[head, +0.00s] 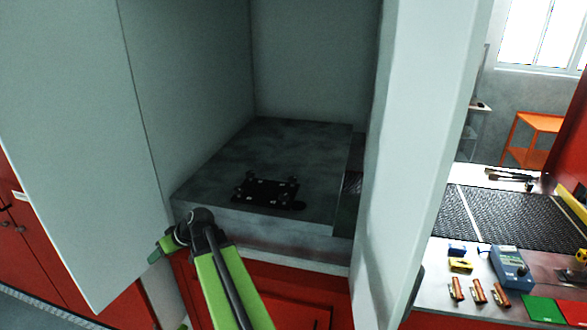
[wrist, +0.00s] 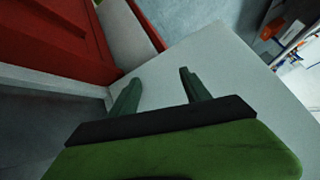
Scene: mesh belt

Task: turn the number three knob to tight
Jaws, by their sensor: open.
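I cannot make out a knob marked three in either view. A black plate (head: 268,190) with several small raised fittings lies on a grey slab inside the open white cabinet; the fittings are too small to identify. My gripper (head: 160,248) is left of and below the plate, in front of the cabinet opening and apart from the plate. In the wrist view my gripper (wrist: 155,88) has its two dark green fingers apart with nothing between them. A pale panel lies behind them.
A white cabinet door (head: 420,150) stands open on the right, and a pale panel (head: 75,130) stands on the left. Beyond the right door is a bench with a dark mesh belt (head: 515,225), a blue meter (head: 511,268) and three brass-coloured pieces (head: 479,291).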

